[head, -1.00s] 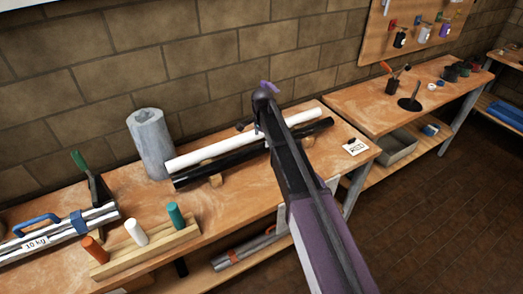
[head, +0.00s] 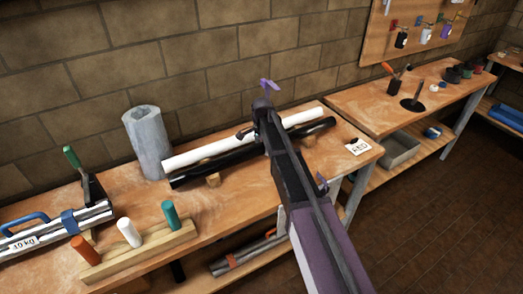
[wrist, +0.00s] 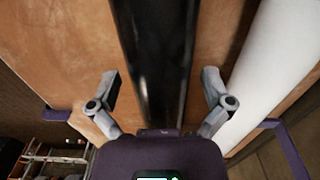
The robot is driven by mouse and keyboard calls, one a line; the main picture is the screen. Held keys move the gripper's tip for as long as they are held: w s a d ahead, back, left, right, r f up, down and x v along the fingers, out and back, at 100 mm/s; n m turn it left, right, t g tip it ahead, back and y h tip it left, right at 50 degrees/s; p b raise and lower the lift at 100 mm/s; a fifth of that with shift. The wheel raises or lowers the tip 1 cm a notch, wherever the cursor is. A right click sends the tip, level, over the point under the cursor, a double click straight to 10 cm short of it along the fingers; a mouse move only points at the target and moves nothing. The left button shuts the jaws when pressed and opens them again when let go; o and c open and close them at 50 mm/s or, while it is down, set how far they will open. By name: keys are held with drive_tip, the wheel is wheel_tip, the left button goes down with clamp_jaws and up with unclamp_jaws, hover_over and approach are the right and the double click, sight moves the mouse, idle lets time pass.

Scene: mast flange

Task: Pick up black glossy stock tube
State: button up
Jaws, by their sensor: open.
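The black glossy stock tube (head: 221,166) lies on small wooden supports on the workbench, in front of a white tube (head: 208,151). My arm hides part of its middle in the head view. In the wrist view the black tube (wrist: 155,60) runs up the picture between the two open fingers of my gripper (wrist: 160,92), with a gap on each side. The white tube (wrist: 284,65) is beyond the right finger. In the head view my gripper's fingers are mostly hidden behind my arm.
A grey cylinder (head: 147,142) stands left of the tubes. A wooden block with orange, white and green pegs (head: 140,253) is at the front left, near a clamped bundle of metal bars (head: 55,232). A small label card (head: 358,147) lies at the right end.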

sight(262, 144)
drive_tip(key=shift+c, duration=0.2)
drive_tip(key=c, duration=1.3)
drive_tip(key=shift+r, duration=0.15)
wheel_tip(262, 144, up, 10)
drive_tip(key=p, duration=1)
wheel_tip(262, 144, up, 7)
drive_tip(key=p, duration=0.7)
drive_tip(key=shift+s+f, duration=0.1)
drive_tip(key=shift+f, duration=0.1)
idle(0.4)
